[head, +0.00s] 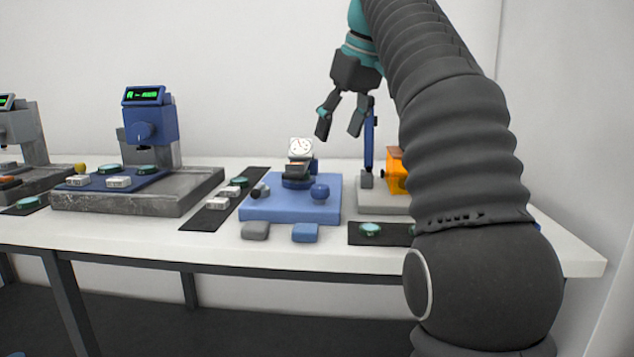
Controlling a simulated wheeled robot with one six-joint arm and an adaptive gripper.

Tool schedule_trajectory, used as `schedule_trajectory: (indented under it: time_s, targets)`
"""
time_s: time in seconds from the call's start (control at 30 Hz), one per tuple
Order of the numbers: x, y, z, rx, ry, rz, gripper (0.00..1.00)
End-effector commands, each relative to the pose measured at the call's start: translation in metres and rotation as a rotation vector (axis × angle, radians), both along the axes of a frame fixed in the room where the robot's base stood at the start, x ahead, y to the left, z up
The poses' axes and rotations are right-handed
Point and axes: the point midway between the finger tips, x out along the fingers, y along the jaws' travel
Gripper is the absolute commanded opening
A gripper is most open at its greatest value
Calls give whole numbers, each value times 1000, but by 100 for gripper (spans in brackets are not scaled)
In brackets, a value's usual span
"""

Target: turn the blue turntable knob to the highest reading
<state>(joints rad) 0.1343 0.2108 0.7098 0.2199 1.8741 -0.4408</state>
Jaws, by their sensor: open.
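A blue flat base (266,211) stands on the white table, left of my arm. A round blue knob (320,191) sits on its right part. A small dark knob (256,193) is at its left. A dark blue turntable (296,183) with a dark and orange piece on it is at the back of the base. A white round dial (299,147) stands above the turntable; its reading is too small to tell. My gripper (341,136) is open and empty, pointing down, in the air above and behind the blue knob, touching nothing.
A blue upright post (368,150) and an orange block (397,175) stand right of the base, partly hidden by my arm. A blue instrument (150,125) on a stone slab is at left. A black mat (214,214) holds several small parts. Grey (255,230) and blue (305,233) pads lie in front.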

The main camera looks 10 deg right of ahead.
Motion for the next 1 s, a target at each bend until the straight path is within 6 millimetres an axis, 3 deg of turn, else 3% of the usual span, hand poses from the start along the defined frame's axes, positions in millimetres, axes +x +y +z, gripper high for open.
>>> schedule_trajectory:
  time_s: [0.23, 0.47, 0.7, 1.0]
  targets:
    - [10, -4, 8, -9, 1, 53, 63]
    - [13, -3, 1, -10, 3, 58, 63]
    - [18, 0, -18, -11, 1, 57, 63]
    - [36, 9, -68, -11, 2, 58, 63]
